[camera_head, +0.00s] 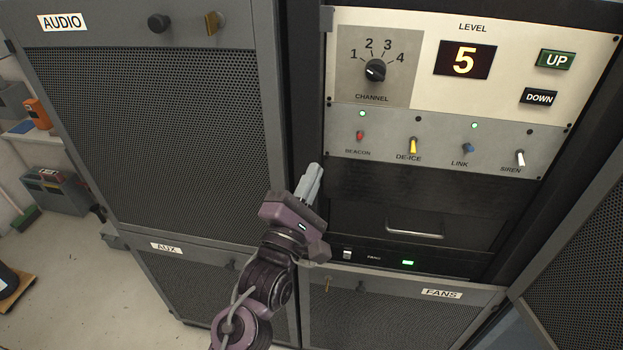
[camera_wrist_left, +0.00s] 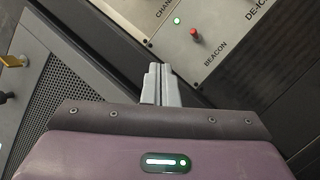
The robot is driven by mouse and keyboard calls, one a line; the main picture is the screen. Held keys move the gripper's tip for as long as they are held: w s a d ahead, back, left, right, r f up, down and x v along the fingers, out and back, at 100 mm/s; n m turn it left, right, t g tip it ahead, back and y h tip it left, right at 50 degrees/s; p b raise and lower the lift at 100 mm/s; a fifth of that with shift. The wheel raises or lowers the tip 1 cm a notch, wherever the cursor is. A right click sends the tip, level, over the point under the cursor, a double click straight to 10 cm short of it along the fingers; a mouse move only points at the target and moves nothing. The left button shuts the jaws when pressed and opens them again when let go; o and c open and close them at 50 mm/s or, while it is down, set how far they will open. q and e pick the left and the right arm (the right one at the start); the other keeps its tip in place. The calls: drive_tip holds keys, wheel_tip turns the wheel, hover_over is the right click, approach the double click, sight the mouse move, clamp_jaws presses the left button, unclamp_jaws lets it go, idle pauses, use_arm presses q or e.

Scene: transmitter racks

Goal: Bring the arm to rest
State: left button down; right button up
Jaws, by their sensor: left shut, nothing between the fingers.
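My left gripper (camera_head: 310,183) is shut and empty, its grey fingers pressed together. In the head view it is in front of the rack, below and left of the switch panel (camera_head: 437,143). In the left wrist view the shut fingers (camera_wrist_left: 160,84) point toward the panel's lower left corner, near the red BEACON switch (camera_wrist_left: 194,35). The fingers appear apart from the switch. My left arm (camera_head: 262,290) rises from the bottom of the head view. My right gripper is not in view.
The upper panel has a channel knob (camera_head: 376,69), a level display reading 5 (camera_head: 464,60), an UP button (camera_head: 556,59) and a DOWN button (camera_head: 539,97). A drawer handle (camera_head: 414,228) lies below. The AUDIO door (camera_head: 160,130) is at left; an open mesh door (camera_head: 580,270) is at right.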

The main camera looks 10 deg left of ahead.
use_arm(q)
wheel_tip(320, 180, down, 25)
drive_tip(key=m+g, duration=0.6)
drive_tip(key=m, duration=0.1)
drive_tip(key=s+a+f+m+g+y, duration=0.1)
drive_tip(key=s+f+m+g, duration=0.15)
drive_tip(key=f, duration=0.65)
drive_tip(key=s+f+m+g+y, duration=0.1)
drive_tip(key=s+f+m+g, duration=0.15)
drive_tip(key=f, duration=0.65)
drive_tip(key=s+a+f+m+g+y, duration=0.1)
drive_tip(key=s+a+f+m+g, duration=0.15)
drive_tip(key=s+f, duration=0.65)
drive_tip(key=s+a+f+m+g+y, duration=0.15)
drive_tip(key=s+a+f+m, duration=0.25)
drive_tip(key=s+f, duration=0.55)
drive_tip(key=s+a+f+m+g, duration=0.2)
drive_tip(key=s+a+f+g, duration=0.1)
drive_tip(key=s, duration=0.6)
drive_tip(key=s+a+f+m+g, duration=0.2)
drive_tip(key=s+f, duration=0.3)
drive_tip(key=s, duration=0.5)
drive_tip(key=shift+a+f+m+g, duration=0.2)
drive_tip(key=shift+a+m+g, duration=0.2)
drive_tip(key=shift+a+m, duration=0.4)
